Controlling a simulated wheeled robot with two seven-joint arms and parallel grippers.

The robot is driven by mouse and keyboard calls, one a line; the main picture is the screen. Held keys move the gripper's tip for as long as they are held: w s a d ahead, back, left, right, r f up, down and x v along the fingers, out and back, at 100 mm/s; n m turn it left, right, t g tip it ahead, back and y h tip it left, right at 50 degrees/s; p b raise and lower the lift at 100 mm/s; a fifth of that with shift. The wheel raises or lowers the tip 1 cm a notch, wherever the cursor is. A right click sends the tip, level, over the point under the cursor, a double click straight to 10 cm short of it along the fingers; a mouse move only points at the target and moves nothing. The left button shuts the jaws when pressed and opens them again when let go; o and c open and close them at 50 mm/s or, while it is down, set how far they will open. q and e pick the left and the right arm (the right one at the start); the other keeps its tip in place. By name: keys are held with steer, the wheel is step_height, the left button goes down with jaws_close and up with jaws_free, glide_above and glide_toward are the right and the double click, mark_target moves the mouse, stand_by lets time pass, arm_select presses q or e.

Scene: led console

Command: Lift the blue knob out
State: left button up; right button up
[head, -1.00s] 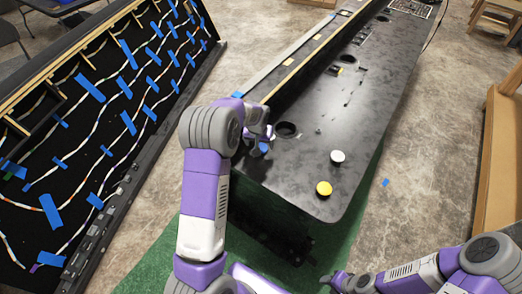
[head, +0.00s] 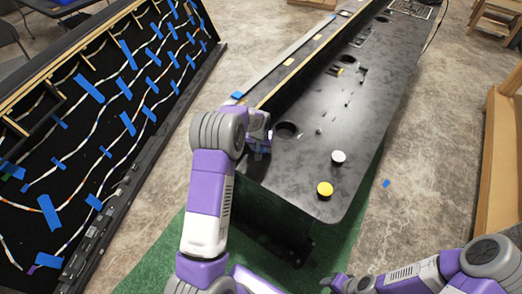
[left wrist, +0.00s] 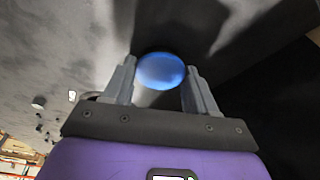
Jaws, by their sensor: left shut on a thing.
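The blue knob (left wrist: 161,70) shows in the left wrist view as a round blue cap between the two grey fingers. My left gripper (left wrist: 160,88) is shut on it, one finger on each side. In the head view my left gripper (head: 258,149) is at the left edge of the black console (head: 310,160), left of a round hole, and it hides the blue knob. I cannot tell whether the knob is seated or raised. My right gripper (head: 337,283) is at the bottom of the head view, away from the console; its fingers are too unclear to read.
A white knob (head: 338,157) and a yellow knob (head: 325,189) stand on the console, to the right of my left gripper. A round hole (head: 287,130) is close to the gripper. A long panel with taped LED strips (head: 110,110) leans at the left.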

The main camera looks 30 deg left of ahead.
mark_target(261, 149)
arm_select(q)
steer(key=shift+c, duration=1.3)
steer(key=shift+r, duration=0.1)
steer(key=shift+r, duration=0.3)
step_height(261, 149, up, 3)
steer(key=shift+r+p, duration=0.15)
steer(key=shift+p, duration=0.45)
steer(key=d, duration=0.6)
steer(key=s+d, duration=0.1)
steer(key=d, duration=0.4)
steer(key=d+p, duration=0.1)
steer(key=d, duration=0.5)
steer(key=shift+s+d+f, duration=0.2)
steer(key=shift+d+f, duration=0.05)
steer(key=shift+d, duration=0.05)
steer(key=shift+d+r+p, duration=0.2)
steer(key=shift+r+p, duration=0.2)
steer(key=shift+r, duration=0.05)
steer(key=shift+r+p, duration=0.95)
steer(key=shift+r, duration=0.6)
